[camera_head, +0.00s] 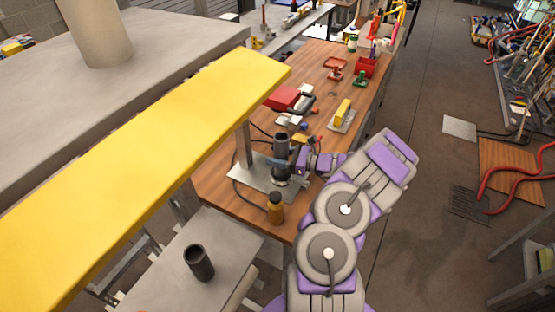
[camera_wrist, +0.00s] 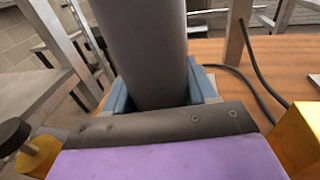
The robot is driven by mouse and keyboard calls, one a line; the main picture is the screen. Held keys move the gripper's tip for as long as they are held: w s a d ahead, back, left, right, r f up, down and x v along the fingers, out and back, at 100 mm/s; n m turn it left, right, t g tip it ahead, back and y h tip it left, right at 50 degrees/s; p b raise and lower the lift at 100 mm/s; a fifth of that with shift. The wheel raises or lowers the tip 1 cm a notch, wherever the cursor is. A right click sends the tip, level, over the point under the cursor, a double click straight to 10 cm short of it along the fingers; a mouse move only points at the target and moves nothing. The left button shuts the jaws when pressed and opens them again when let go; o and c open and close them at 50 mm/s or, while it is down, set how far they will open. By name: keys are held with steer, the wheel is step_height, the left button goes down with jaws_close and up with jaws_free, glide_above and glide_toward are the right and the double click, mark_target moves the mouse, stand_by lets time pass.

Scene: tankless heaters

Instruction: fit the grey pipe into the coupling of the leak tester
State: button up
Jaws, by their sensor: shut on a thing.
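My gripper (camera_head: 284,160) is above the left part of the wooden bench. It is shut on an upright dark grey pipe (camera_head: 281,144); in the wrist view the pipe (camera_wrist: 145,45) stands between the blue fingers. Below it is the leak tester, a pale metal base plate (camera_head: 246,176) with a grey post (camera_head: 243,146). A dark rounded part (camera_head: 280,178), perhaps the coupling, shows just under the gripper. The pipe's lower end is hidden, so I cannot tell whether it is inside the coupling. A second dark pipe (camera_head: 199,263) stands on a grey surface at the lower left.
A yellow beam (camera_head: 150,150) crosses the left of the head view. Black cables lie around the tester. A red tool (camera_head: 286,97) and a yellow block (camera_head: 343,110) lie farther along the bench (camera_head: 225,200).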

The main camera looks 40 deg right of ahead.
steer(key=shift+f, duration=0.5)
steer(key=shift+r, duration=0.1)
steer(key=o, duration=1.2)
steer(key=p+v, duration=0.2)
steer(key=v, duration=1)
steer(key=shift+d, duration=0.1)
